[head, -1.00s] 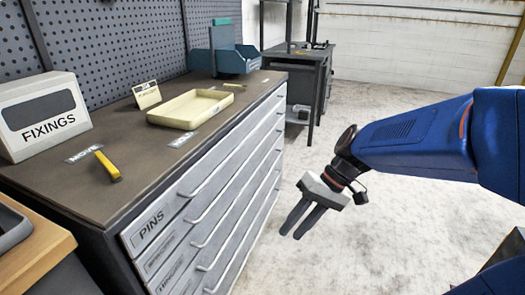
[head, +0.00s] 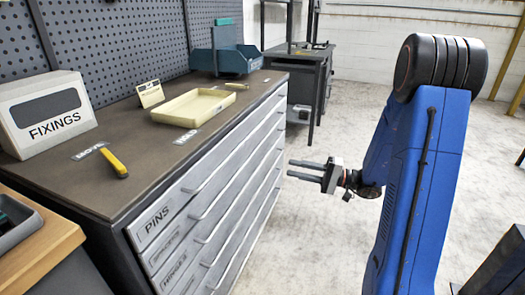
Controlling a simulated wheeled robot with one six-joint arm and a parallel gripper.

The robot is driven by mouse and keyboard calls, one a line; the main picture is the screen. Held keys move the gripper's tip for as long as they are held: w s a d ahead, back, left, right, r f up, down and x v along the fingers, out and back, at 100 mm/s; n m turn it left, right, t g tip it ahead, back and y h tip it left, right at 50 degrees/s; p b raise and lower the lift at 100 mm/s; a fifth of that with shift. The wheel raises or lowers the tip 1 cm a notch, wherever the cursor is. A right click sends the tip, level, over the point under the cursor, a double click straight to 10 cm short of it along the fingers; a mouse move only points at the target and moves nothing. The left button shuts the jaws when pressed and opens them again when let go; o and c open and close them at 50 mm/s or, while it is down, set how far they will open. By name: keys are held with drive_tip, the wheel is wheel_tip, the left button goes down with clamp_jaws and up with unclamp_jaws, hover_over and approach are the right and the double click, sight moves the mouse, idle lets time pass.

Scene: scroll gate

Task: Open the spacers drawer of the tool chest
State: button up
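The grey tool chest (head: 262,125) stands at the left with a stack of wide drawers, all looking shut, each with a long bar handle. The top drawer is labelled PINS (head: 157,219). The label on the second drawer (head: 168,241) is small and blurred; it may read SPACERS. The third label (head: 174,266) seems to read HINGES. My gripper (head: 290,169) is in front of the drawer fronts, to the right of the handles and apart from them. Its two fingers point left towards the chest with a gap between them, empty.
On the chest top are a FIXINGS box (head: 45,115), a yellow-handled tool (head: 113,162), a cream tray (head: 193,107), a small sign (head: 150,94) and a blue bin (head: 226,58). A wooden bench edge (head: 45,245) is at lower left.

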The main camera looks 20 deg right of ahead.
drive_tip(key=w+d+f+m+t, duration=0.2)
drive_tip(key=w+d+t, duration=0.1)
drive_tip(key=d, duration=0.2)
drive_tip(key=x, duration=1.7)
drive_tip(key=shift+w+a+h, duration=0.15)
drive_tip(key=shift+w+h, duration=0.15)
drive_tip(key=shift+w, duration=0.05)
clamp_jaws()
